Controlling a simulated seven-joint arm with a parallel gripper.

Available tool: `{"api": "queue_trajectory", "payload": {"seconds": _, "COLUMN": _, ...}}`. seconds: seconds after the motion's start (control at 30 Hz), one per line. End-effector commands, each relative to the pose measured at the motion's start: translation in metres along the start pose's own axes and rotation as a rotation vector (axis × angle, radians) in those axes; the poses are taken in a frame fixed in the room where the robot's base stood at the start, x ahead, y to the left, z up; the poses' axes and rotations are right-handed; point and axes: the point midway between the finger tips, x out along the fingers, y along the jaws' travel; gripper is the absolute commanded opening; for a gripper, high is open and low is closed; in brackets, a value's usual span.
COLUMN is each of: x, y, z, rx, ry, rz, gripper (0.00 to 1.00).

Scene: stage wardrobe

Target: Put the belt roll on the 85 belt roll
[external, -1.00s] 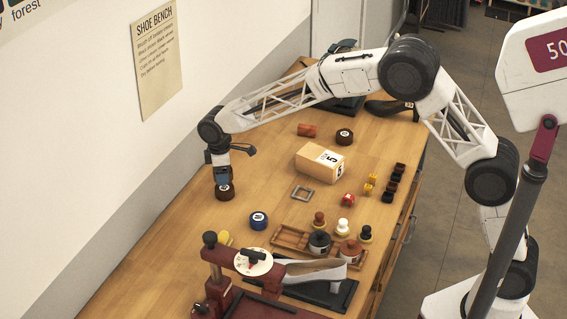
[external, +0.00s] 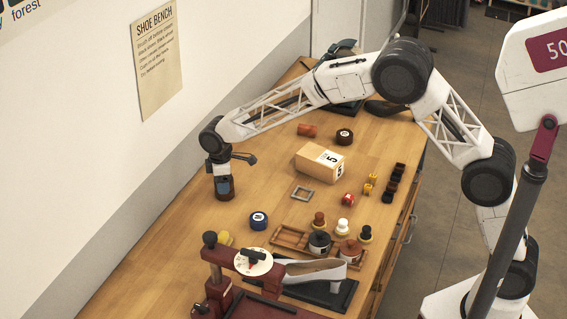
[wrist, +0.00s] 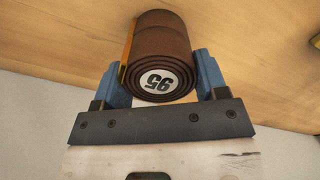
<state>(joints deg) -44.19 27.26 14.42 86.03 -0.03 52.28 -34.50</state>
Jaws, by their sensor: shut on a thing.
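A brown belt roll (wrist: 160,42) is between the two blue fingers of my gripper (wrist: 167,85) in the wrist view. Its white end label looks upside down and seems to read 95. A line runs across its brown side; I cannot tell if a second roll is beneath it. In the external view my gripper (external: 224,188) is low over the far left of the bench, and the fingers mostly hide the roll. Another dark brown roll (external: 344,137) stands behind the cardboard box; its label is unreadable. I cannot make out a label reading 85.
A blue roll (external: 259,221) stands to the right and in front of my gripper. A small square frame (external: 302,193), a cardboard box (external: 320,162) and a wooden tray (external: 289,237) are further right. A dark red press (external: 218,290) stands in front. The wall is close on the left.

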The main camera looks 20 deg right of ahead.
Motion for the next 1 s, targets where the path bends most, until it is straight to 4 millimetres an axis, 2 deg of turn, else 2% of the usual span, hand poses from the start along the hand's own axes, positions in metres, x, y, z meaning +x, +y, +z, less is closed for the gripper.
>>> {"api": "queue_trajectory", "payload": {"seconds": 0.1, "x": 0.003, "y": 0.000, "z": 0.000, "rx": 0.000, "ry": 0.000, "rz": 0.000, "gripper": 0.41}}
{"api": "queue_trajectory", "payload": {"seconds": 0.13, "x": 0.002, "y": 0.000, "z": 0.000, "rx": 0.000, "ry": 0.000, "rz": 0.000, "gripper": 0.71}}
{"api": "queue_trajectory", "payload": {"seconds": 0.27, "x": 0.002, "y": 0.000, "z": 0.000, "rx": 0.000, "ry": 0.000, "rz": 0.000, "gripper": 0.91}}
{"api": "queue_trajectory", "payload": {"seconds": 0.67, "x": 0.000, "y": 0.000, "z": 0.000, "rx": 0.000, "ry": 0.000, "rz": 0.000, "gripper": 0.92}}
{"api": "queue_trajectory", "payload": {"seconds": 0.87, "x": -0.013, "y": 0.000, "z": 0.000, "rx": 0.000, "ry": 0.000, "rz": 0.000, "gripper": 0.92}}
{"api": "queue_trajectory", "payload": {"seconds": 1.0, "x": -0.031, "y": 0.000, "z": 0.000, "rx": 0.000, "ry": 0.002, "rz": 0.001, "gripper": 0.92}}
